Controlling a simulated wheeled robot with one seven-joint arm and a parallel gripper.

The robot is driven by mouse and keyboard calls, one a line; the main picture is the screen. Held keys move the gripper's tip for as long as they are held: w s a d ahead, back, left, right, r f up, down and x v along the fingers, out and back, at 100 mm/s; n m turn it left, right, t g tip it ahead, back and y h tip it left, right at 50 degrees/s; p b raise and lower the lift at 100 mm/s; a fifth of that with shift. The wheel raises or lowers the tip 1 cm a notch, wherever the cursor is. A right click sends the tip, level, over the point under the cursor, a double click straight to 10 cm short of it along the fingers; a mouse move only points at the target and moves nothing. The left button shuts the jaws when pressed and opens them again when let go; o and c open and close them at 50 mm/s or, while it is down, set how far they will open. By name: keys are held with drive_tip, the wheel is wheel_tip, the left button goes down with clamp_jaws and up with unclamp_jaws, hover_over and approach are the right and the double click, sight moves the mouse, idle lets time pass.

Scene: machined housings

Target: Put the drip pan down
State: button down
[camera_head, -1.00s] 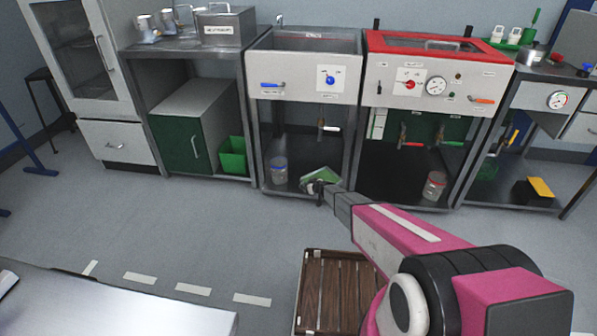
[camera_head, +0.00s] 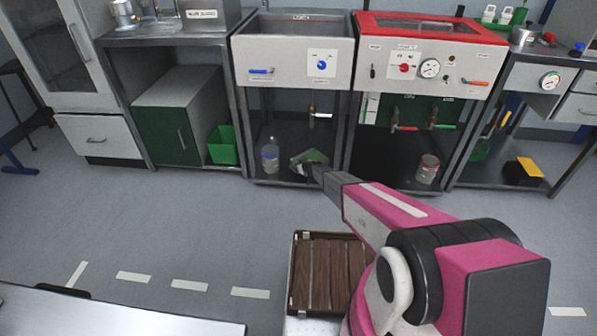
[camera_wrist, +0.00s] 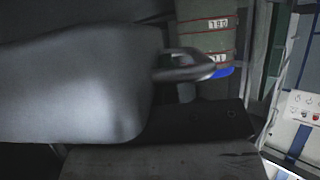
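A small green pan with a pale rim, which I take for the drip pan (camera_head: 311,156), shows at the lower bay of the white-fronted sink cabinet (camera_head: 292,62). It looks tilted. My gripper (camera_head: 304,169) is at its near edge, and they overlap in the head view. The fingertips are too small and dark there to show whether they are closed on it. The wrist view is dark: a large grey rounded shape (camera_wrist: 75,85) fills the left, and a metallic loop-like piece (camera_wrist: 187,68) shows beside it. I cannot tell whether these belong to the pan.
A clear bottle (camera_head: 270,156) stands left of the pan in the bay, and a tap (camera_head: 311,115) hangs above. A jar (camera_head: 427,169) stands under the red-topped cabinet (camera_head: 425,28). A green bin (camera_head: 222,146) is further left.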

drive_tip(key=shift+w+d+f, duration=0.1)
drive_tip(key=shift+w+f, duration=0.4)
drive_tip(key=shift+w, duration=0.4)
drive_tip(key=shift+s+f, duration=0.1)
drive_tip(key=shift+f, duration=1.85)
drive_tip(key=c, duration=1.3)
unclamp_jaws()
drive_tip(key=shift+f, duration=0.2)
drive_tip(key=shift+c, duration=0.2)
drive_tip(key=shift+r, duration=0.1)
